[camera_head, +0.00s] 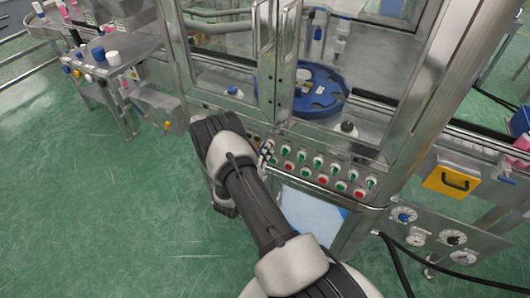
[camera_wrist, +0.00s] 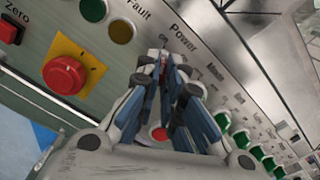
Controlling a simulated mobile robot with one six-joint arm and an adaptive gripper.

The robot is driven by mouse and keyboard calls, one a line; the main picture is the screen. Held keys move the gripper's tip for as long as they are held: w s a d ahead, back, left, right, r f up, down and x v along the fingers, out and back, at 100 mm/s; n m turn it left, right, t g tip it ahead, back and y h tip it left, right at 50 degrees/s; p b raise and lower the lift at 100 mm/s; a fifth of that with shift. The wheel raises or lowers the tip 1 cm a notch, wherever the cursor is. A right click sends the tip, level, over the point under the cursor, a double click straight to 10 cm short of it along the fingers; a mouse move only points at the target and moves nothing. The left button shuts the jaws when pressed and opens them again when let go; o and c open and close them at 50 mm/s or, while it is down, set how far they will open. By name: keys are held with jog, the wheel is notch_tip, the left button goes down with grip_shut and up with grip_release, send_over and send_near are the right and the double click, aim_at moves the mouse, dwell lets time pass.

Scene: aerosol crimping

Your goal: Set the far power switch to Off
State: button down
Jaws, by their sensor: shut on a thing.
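The control panel (camera_wrist: 120,50) fills much of the wrist view, tilted, with a "Power" label (camera_wrist: 183,33) and a small position mark below it. My gripper (camera_wrist: 168,78) is at the panel just below that label, with its fingers closed around the spot where the power switch sits. The switch itself is hidden between the fingers, so its position cannot be read. In the head view my gripper (camera_head: 266,152) is at the left end of the rows of switches on the machine's front, partly hidden by my arm.
A red emergency stop (camera_wrist: 64,75) on a yellow plate is left of my gripper. A red button (camera_wrist: 158,133) shows between the fingers. Green switches (camera_wrist: 240,139) run to the right. Glass doors (camera_head: 275,60) stand above the panel. Green floor lies open at left.

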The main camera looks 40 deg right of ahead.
dwell(0.5)
jog(key=c, duration=1.7)
grip_release()
jog(key=v, duration=1.2)
